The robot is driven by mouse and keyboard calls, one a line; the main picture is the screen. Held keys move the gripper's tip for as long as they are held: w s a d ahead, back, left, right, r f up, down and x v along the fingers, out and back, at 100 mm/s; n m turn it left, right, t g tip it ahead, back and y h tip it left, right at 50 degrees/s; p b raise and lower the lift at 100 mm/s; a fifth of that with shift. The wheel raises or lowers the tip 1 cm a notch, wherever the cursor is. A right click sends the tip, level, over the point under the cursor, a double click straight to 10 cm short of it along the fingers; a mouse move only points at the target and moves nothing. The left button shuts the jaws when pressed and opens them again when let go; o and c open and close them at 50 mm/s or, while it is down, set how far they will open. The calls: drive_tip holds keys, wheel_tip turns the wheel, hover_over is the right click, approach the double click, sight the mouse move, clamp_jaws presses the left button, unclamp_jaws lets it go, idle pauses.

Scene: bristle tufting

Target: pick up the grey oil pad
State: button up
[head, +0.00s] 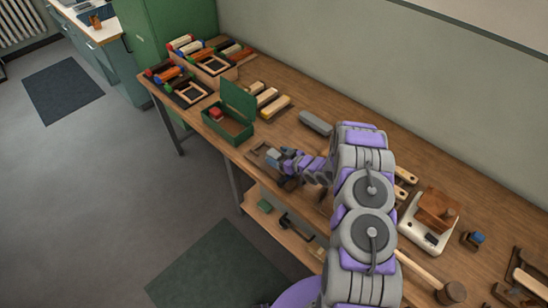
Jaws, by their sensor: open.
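A grey, rounded, elongated block (315,123), which looks like the grey oil pad, lies on the wooden workbench (330,103) just behind and left of my arm's upper links. Nothing covers it from this view. My gripper (271,158) is low over the front part of the bench, to the left of and nearer than the pad. It is open and apart from the pad. A small wooden tray or frame lies around the gripper's end and is partly hidden by it. The fingertips are small here, and I cannot tell whether anything is between them.
An open green box (238,128) with a red item stands left of my gripper. Pale wooden blocks (268,102) lie behind it. Racks of coloured rolls (186,82) stand at the far left end. A white device with a wooden block (430,217) stands right of my arm.

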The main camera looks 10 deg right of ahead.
drive_tip(key=c, duration=1.1)
drive_tip(key=shift+o, duration=0.2)
drive_tip(key=shift+r, duration=0.2)
